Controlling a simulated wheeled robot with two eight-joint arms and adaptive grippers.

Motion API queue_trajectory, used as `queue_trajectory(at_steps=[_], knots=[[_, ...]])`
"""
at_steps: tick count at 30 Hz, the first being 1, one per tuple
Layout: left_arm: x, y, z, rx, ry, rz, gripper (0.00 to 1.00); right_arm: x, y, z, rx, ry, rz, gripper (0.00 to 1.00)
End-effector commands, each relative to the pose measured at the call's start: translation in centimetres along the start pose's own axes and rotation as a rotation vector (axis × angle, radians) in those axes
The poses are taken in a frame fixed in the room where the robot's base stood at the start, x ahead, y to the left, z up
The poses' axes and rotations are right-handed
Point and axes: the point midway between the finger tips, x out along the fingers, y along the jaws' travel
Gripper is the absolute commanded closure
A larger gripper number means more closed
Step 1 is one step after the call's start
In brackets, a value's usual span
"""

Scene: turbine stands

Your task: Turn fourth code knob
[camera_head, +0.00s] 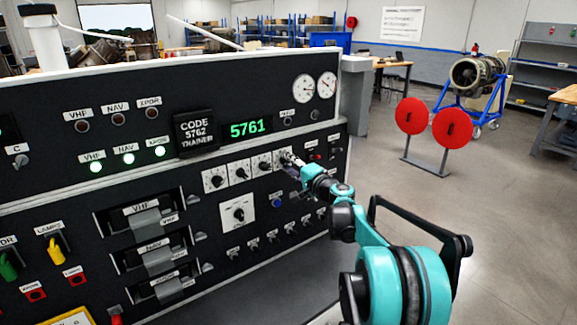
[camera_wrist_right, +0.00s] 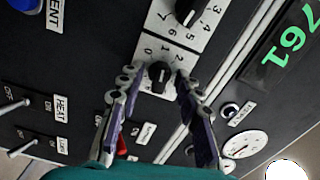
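The fourth code knob (camera_head: 284,158) is the rightmost of a row of white-plated dials on the black panel. In the right wrist view the black knob (camera_wrist_right: 159,72) sits on its white numbered plate. My right gripper (camera_head: 291,163) is at this knob. In the wrist view its fingertips (camera_wrist_right: 156,80) stand one on each side of the knob, with a gap to it; the gripper is open. The green display (camera_head: 249,128) reads 5761. The sign (camera_head: 194,132) beside it reads CODE 5762 TRAINER. My left gripper is out of view.
The third code knob (camera_head: 261,163) is close on the left. Toggle switches (camera_head: 272,237) line up below, and a blue button (camera_head: 277,203) is under the dials. Two round gauges (camera_head: 314,88) are above right. Open floor lies right of the panel.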

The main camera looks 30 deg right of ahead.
Motion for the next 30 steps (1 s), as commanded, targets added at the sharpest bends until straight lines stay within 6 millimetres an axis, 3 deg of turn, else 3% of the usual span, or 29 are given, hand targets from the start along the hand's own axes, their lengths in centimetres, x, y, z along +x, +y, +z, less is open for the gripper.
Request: queue_trajectory(at_steps=[5, 9, 10, 20, 30], knots=[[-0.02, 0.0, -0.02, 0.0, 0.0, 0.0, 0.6, 0.02, -0.03, 0.01, 0.0, 0.0, 0.0, 0.66], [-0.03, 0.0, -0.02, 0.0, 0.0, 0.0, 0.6, 0.01, -0.02, 0.01, 0.0, 0.0, 0.0, 0.97], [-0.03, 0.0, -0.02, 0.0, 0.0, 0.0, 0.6, 0.01, -0.02, 0.01, 0.0, 0.0, 0.0, 1.0], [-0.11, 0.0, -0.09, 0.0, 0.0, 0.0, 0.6, -0.01, -0.03, 0.01, 0.016, 0.0, 0.0, 1.0], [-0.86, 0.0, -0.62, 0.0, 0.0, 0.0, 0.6, 0.0, -0.16, -0.01, 0.194, 0.0, 0.001, 1.0]])
